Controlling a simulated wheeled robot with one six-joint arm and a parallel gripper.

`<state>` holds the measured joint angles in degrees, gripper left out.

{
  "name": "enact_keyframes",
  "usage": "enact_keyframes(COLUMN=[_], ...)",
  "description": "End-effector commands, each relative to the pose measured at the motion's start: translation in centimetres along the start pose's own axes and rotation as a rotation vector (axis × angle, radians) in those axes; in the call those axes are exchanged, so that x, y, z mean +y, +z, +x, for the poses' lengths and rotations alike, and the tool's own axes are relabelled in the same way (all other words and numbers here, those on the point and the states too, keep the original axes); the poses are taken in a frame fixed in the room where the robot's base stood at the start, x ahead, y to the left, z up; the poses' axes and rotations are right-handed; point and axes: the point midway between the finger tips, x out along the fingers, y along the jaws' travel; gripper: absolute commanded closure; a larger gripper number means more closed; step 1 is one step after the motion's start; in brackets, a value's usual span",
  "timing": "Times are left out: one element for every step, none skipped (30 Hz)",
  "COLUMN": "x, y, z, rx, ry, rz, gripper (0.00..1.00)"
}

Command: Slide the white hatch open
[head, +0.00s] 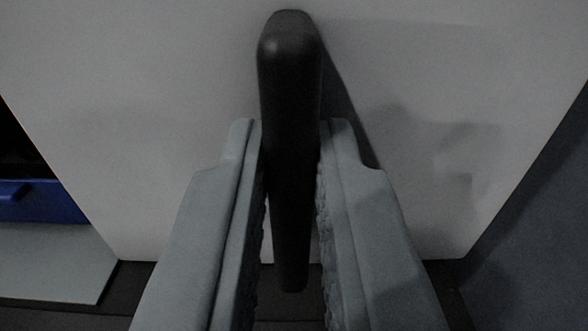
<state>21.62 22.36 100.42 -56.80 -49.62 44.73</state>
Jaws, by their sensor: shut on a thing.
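The white hatch (180,130) fills most of the head view as a flat pale panel. A dark upright bar handle (290,70) stands out from it in the middle of the picture. My gripper (290,150) has one grey finger on each side of the handle and is shut on it. The handle's top end rises beyond the fingertips, and its lower end shows between the fingers. The fingers hide part of the hatch's lower area.
At the left, past the hatch's edge, a dark opening shows a blue object (45,202) above a pale grey surface (55,262). A dark blue-grey panel (535,240) lies at the right. A dark strip (120,285) runs below the hatch.

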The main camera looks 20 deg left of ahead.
Motion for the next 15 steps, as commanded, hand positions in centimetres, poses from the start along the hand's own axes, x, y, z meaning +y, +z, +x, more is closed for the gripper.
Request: enact_keyframes(x=[0.02, 0.01, 0.01, 0.0, 0.0, -0.01, -0.01, -0.01, -0.02, -0.02, -0.03, -0.03, -0.04, -0.04, -0.04], y=[-0.03, -0.02, -0.02, -0.02, -0.02, -0.02, -0.02, -0.02, -0.01, -0.01, -0.01, -0.01, -0.01, 0.0, 0.0], z=[-0.02, -0.02, -0.02, -0.02, -0.01, -0.01, -0.01, -0.01, -0.01, 0.0, 0.0, 0.0, 0.0, 0.0, -0.02], rx=[0.0, 0.0, 0.0, 0.0, 0.0, 0.0, 0.0, 0.0, 0.0, 0.0, 0.0, 0.0, 0.0, 0.0, 0.0], ry=[0.001, 0.0, 0.0, 0.0, 0.0, 0.0, 0.0, 0.0, 0.0, 0.0, 0.0, 0.0, 0.0, 0.0, 0.0], rz=[0.0, 0.0, 0.0, 0.0, 0.0, 0.0, 0.0, 0.0, 0.0, 0.0, 0.0, 0.0, 0.0, 0.0, 0.0], gripper=[1.0, 1.0, 1.0, 0.85, 0.8, 0.72, 0.66, 0.65, 0.65, 0.65, 0.65, 0.65, 0.65, 0.65, 0.65])
